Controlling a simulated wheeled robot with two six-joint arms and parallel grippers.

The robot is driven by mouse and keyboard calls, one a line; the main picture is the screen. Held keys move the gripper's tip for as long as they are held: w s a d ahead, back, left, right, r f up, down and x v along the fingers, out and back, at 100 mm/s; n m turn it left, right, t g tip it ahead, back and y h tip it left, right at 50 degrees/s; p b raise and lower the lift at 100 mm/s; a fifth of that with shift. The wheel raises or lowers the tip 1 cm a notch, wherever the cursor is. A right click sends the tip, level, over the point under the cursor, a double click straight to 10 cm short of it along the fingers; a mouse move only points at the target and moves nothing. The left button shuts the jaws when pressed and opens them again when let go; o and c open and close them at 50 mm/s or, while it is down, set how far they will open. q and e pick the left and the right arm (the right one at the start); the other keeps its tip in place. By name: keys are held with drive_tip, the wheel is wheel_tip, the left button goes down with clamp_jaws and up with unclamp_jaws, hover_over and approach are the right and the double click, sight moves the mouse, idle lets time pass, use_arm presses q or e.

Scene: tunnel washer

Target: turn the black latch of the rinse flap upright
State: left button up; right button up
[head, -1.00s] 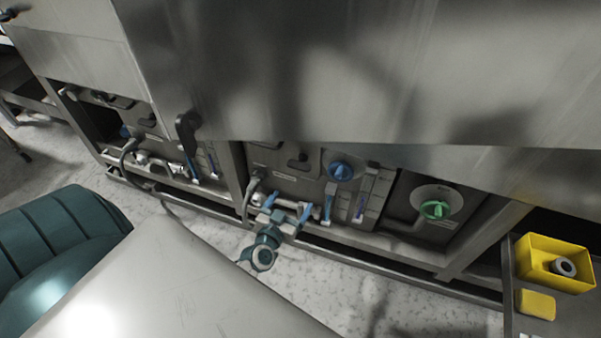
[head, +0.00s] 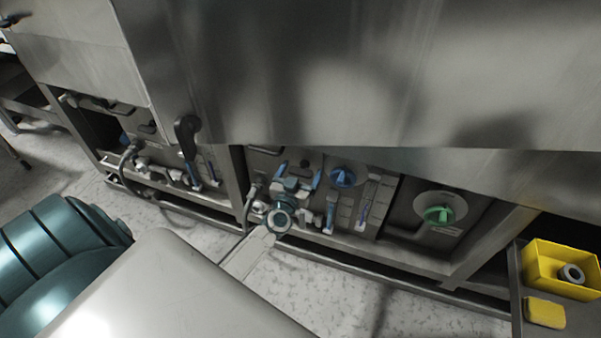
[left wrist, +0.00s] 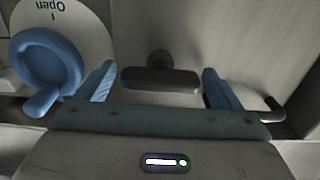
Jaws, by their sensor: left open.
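The black latch (left wrist: 160,78) lies crosswise in the left wrist view, on a grey flap, with a round dark pivot at its upper edge. In the head view the latch (head: 304,162) is small and partly hidden behind my gripper. My left gripper (head: 299,174) is open with blue fingers, in front of the flap. In the left wrist view my left gripper (left wrist: 158,88) has one finger beyond each end of the latch, and a gap shows at each side. Nothing is held. My right gripper is not in view.
A blue knob (left wrist: 45,62) marked "Open" is close beside one finger; it also shows in the head view (head: 343,174). A green knob (head: 438,215) is further right. The steel housing (head: 330,70) overhangs the panel. A yellow bin (head: 562,270) stands at right.

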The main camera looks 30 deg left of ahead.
use_arm(q)
drive_tip(key=shift+w, duration=0.1)
drive_tip(key=c, duration=1)
